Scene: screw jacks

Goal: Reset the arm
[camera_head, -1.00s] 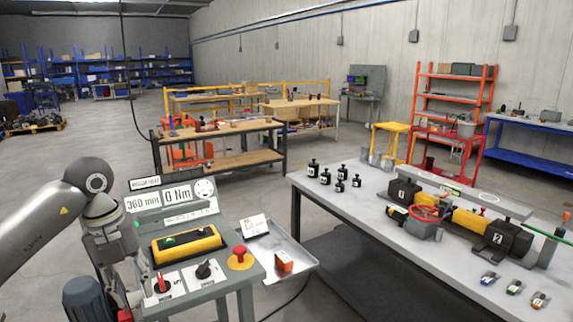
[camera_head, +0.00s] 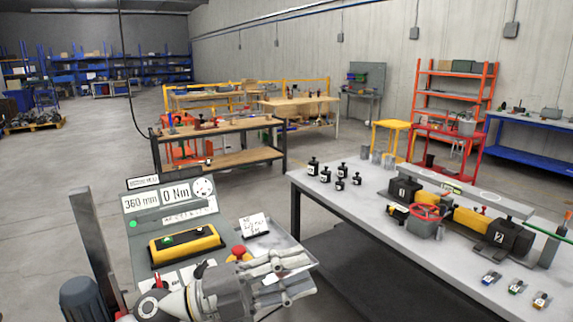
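My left gripper (camera_head: 303,273) is at the bottom centre, pointing right, in front of the control desk's lower right corner and the grey side tray (camera_head: 290,243). Its two fingers look spread apart, with nothing clearly held between them. The gripper and arm hide most of the tray and part of the desk's lower edge. The control desk (camera_head: 140,226) carries a yellow box with a green button (camera_head: 186,242), a red emergency button (camera_head: 238,253) and displays reading 360 mm and 0 Nm (camera_head: 176,194). My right gripper is out of view.
Floor behind the desk is open.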

